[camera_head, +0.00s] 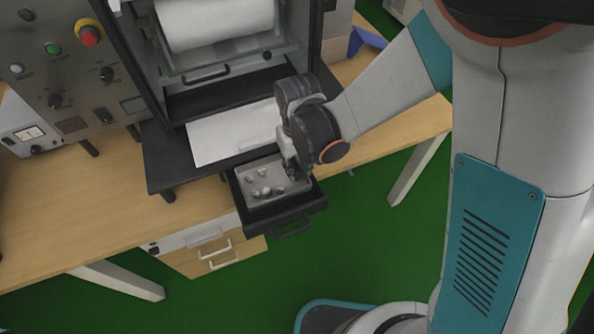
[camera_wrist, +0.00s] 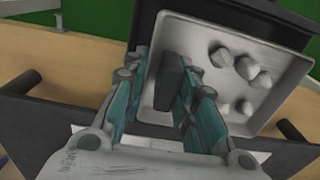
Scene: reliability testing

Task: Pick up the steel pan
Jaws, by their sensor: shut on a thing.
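The steel pan (camera_head: 247,175) is a shallow grey rectangular tray in the black pull-out drawer (camera_head: 262,217) at the front of the machine. Several pale lumps (camera_head: 265,191) lie in it. My gripper (camera_head: 290,170) reaches down at the pan's right end. The exact contact is partly hidden by the fingers. The pan sits in or very close above the drawer; I cannot tell which.
The black machine with a white roll (camera_head: 215,22) stands behind the drawer, with a white sheet (camera_head: 215,138) on its black base plate. A control panel with a red button (camera_head: 90,36) is at left. The wooden table (camera_head: 100,215) is mostly clear. Green floor is open in front.

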